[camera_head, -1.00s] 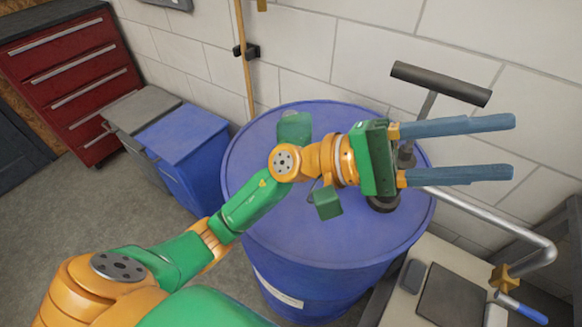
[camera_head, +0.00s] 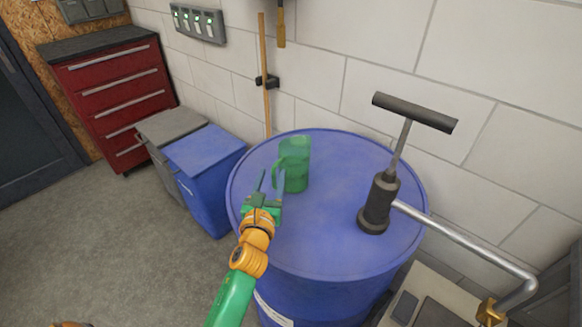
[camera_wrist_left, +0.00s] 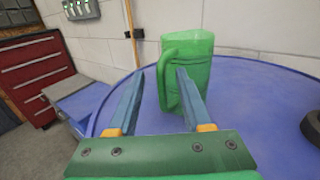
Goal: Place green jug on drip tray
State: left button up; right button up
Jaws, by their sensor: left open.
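The green jug (camera_head: 296,165) stands upright on the blue drum's lid (camera_head: 335,250), towards its back left. Its handle is on the left side. In the left wrist view the jug (camera_wrist_left: 205,65) stands just beyond my fingers, with its handle between them in the picture. My left gripper (camera_head: 272,178) is open and empty, with its fingers pointing at the jug. I cannot tell if a finger touches it. No drip tray can be made out for certain; a dark flat panel (camera_head: 448,314) shows partly at the lower right. My right gripper is out of view.
A black hand pump (camera_head: 377,203) with a T-handle (camera_head: 414,112) stands on the drum's right side, with a metal pipe (camera_head: 465,244) running right. A blue bin (camera_head: 208,180) and a red drawer cabinet (camera_head: 115,95) stand left. The lid's middle is clear.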

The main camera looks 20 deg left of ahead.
pick_arm(q)
jog(key=shift+w+a, duration=0.1)
jog(key=shift+w, duration=0.3)
jog(key=shift+s, duration=0.1)
grip_shut()
dwell(1.0)
